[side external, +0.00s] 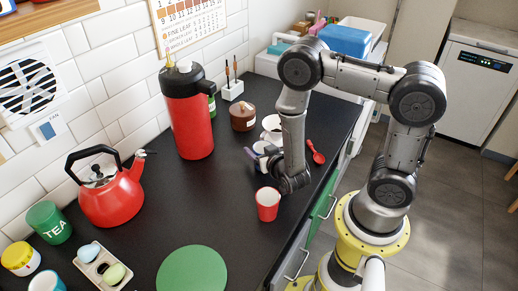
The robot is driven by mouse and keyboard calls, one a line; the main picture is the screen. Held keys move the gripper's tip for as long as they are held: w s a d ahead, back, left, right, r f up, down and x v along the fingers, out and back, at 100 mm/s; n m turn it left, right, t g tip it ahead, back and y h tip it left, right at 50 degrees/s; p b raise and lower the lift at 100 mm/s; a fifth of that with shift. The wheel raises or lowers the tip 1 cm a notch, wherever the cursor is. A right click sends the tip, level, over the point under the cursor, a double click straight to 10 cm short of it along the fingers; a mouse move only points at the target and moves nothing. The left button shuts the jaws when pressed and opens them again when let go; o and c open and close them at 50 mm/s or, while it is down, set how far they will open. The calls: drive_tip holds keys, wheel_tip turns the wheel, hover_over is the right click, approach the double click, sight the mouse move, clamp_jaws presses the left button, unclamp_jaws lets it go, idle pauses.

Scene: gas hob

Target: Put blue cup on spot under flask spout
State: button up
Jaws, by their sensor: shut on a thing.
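The tall red flask (190,122) with a black top stands upright on the black worktop by the tiled wall. My gripper (266,160) is low over the worktop, right of the flask and behind the red cup (267,206). It is shut on a small pale thing, largely hidden by the gripper; I cannot tell for sure that this is the blue cup. A lavender-blue strip (250,154) shows at the gripper's left side. A blue-and-white container (46,284) is cut off at the bottom left corner. The spot under the spout is not clearly visible.
A red kettle (111,195), a green TEA tin (49,222), a yellow jar (20,258) and an egg tray (103,268) stand left. A green disc (192,272) lies in front. A brown pot (243,116), white cup (271,125) and red spoon (316,152) are behind.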

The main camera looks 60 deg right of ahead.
drive_tip(key=shift+f, duration=0.1)
drive_tip(key=o, duration=1.6)
